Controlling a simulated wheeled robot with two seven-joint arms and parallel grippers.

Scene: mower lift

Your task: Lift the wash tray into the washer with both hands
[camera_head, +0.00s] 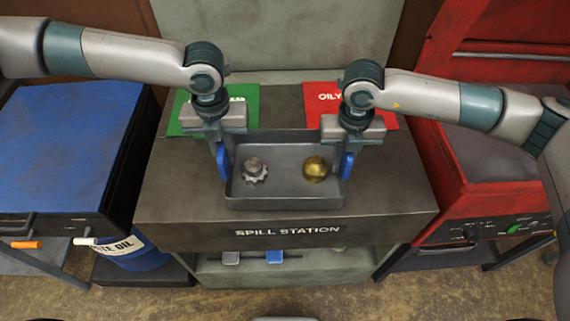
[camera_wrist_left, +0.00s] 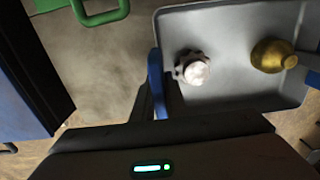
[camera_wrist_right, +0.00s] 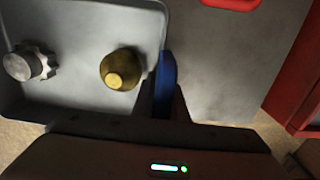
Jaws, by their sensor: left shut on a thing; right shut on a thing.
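The grey wash tray (camera_head: 285,203) is over the spill station top in the head view, roughly level. It holds a silver toothed part (camera_head: 255,170) on the left and a round brass part (camera_head: 316,169) on the right. My left gripper (camera_head: 215,140) is shut on the tray's left blue handle (camera_head: 221,162). My right gripper (camera_head: 351,140) is shut on the right blue handle (camera_head: 347,165). Both wrist views show the tray with its parts beside the handles (camera_wrist_left: 155,82) (camera_wrist_right: 165,85). I cannot tell whether the tray touches the top. No machine is clearly labelled as the washer.
The spill station (camera_head: 395,200) has a green panel (camera_head: 180,118) and a red panel marked OILY (camera_head: 318,98) behind the tray. A red machine (camera_head: 450,205) stands right.

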